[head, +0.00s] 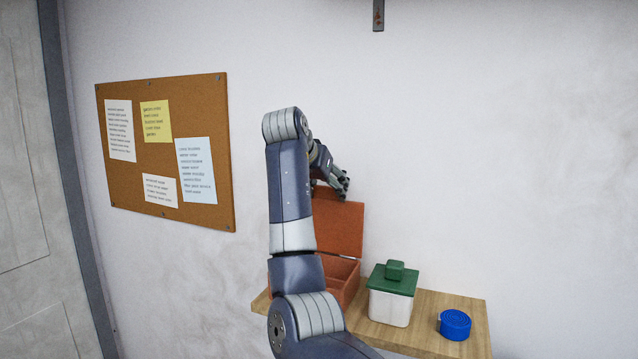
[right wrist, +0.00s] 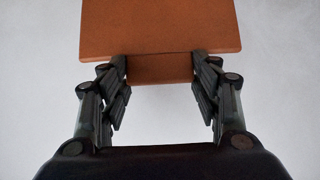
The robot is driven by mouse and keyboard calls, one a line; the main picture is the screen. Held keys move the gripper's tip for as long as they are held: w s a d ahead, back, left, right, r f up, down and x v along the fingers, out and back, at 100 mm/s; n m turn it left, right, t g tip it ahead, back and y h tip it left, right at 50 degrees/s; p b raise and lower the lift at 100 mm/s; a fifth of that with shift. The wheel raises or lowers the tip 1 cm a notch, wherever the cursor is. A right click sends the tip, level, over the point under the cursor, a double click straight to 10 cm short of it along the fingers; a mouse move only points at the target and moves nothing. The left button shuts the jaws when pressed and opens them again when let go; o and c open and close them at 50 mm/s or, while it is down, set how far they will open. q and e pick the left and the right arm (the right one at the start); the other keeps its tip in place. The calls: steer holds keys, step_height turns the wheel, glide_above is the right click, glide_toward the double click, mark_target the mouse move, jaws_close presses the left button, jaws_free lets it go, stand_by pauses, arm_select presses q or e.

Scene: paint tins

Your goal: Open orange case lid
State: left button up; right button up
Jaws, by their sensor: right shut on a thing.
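The orange case (head: 347,287) sits on the wooden shelf, its left part hidden behind my right arm. Its lid (head: 340,228) stands raised, roughly upright, at the back of the case near the wall. My right gripper (head: 338,190) is at the lid's top edge. In the right wrist view, the orange lid (right wrist: 160,28) reaches between the two fingers, and the gripper is shut on it. My left gripper is not in view.
A white tin with a green lid (head: 393,280) stands right of the case on the wooden shelf (head: 425,338). A blue round object (head: 455,324) lies near the shelf's right end. A cork board (head: 218,150) hangs on the wall at left.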

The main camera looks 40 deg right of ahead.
steer(key=shift+r, duration=0.2)
steer(key=o, duration=1.5)
steer(key=shift+c, duration=0.2)
steer(key=shift+o, duration=0.3)
steer(key=shift+a, duration=0.1)
steer(key=v, duration=1.2)
steer(key=shift+f, duration=0.1)
